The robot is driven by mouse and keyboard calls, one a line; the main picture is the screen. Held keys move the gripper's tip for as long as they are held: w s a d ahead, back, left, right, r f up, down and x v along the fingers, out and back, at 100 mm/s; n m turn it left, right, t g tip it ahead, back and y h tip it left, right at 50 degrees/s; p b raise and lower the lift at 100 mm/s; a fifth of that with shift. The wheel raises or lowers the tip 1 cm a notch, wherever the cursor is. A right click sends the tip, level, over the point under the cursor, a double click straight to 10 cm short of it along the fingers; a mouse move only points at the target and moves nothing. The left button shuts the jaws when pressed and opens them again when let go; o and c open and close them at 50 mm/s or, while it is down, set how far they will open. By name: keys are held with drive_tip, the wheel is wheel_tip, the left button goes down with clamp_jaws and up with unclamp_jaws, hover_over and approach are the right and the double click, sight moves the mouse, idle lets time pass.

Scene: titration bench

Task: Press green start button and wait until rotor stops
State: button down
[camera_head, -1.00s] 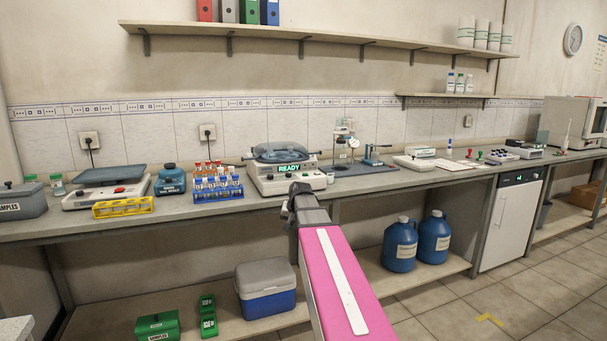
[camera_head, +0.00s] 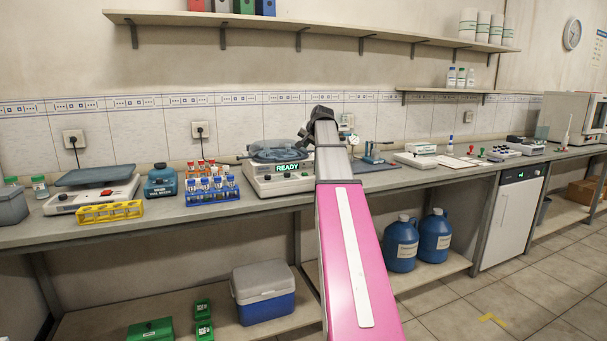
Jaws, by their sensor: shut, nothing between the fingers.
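The centrifuge (camera_head: 258,183) is a white machine with a grey-blue lid on the bench, left of my arm. Its lit display (camera_head: 292,167) reads READY in green. My gripper (camera_head: 306,136) is the dark end of my arm, beside the right edge of the centrifuge in the picture. It is shut and empty. Its fingertips are small and hard to make out, and I see no clear contact.
A blue tube rack (camera_head: 212,196), a yellow rack (camera_head: 110,212) and a balance (camera_head: 90,190) stand to the left. A stand with a grey base (camera_head: 372,166) is partly behind my arm. A shelf (camera_head: 340,31) hangs above. A cooler (camera_head: 264,311) sits below.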

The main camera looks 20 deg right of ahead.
sight(305, 174)
idle(0.3)
drive_tip(key=shift+f, duration=4.4)
drive_tip(key=shift+f, duration=0.4)
